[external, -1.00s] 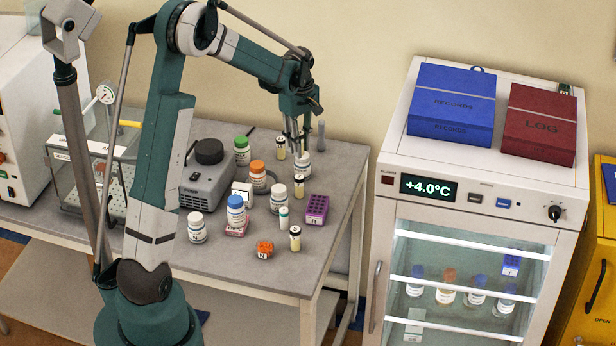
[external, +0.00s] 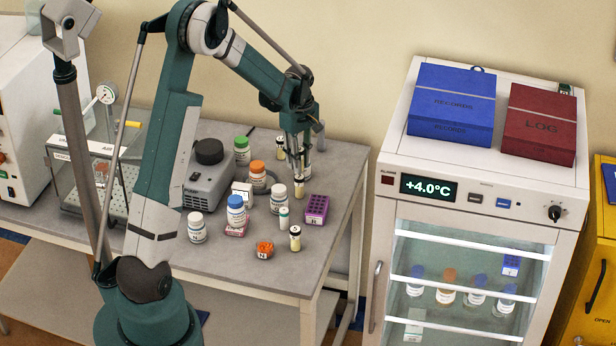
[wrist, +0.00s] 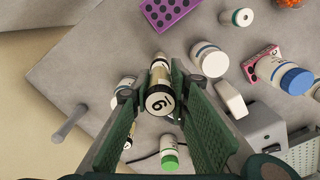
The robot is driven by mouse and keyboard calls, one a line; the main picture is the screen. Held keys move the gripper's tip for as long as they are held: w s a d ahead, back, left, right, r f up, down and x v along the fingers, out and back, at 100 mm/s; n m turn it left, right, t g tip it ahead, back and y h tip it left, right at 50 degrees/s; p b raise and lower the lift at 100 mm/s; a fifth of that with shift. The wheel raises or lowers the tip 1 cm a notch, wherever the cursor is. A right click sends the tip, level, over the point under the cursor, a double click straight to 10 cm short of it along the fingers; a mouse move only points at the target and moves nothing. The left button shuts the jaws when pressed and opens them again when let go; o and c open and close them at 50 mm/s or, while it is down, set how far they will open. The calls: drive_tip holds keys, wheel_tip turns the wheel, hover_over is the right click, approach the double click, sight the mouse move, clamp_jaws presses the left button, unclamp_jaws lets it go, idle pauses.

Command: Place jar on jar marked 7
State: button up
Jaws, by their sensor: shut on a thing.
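My gripper (external: 299,170) is shut on a small pale-yellow jar (external: 300,190) with a dark cap. In the wrist view the fingers (wrist: 172,100) close around this jar, and its cap (wrist: 160,100) bears a figure that reads as 6 or 9. The jar seems upright, at or very near the bench top. A similar jar (external: 295,238) stands near the bench's front edge. Another similar jar (external: 281,148) stands farther back; it is partly hidden behind a finger in the wrist view. I cannot read a 7 on either one.
A purple rack (external: 316,208) stands right of the held jar, and a white bottle (external: 278,197) left of it. The bench's right side (external: 335,180) is bare.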

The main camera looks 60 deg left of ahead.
drive_tip(key=shift+f, duration=1.2)
drive_tip(key=shift+f, duration=0.2)
drive_tip(key=o, duration=0.9)
drive_tip(key=shift+r, duration=0.2)
drive_tip(key=shift+r+b, duration=0.3)
drive_tip(key=shift+r, duration=5.7)
drive_tip(key=shift+d, duration=0.1)
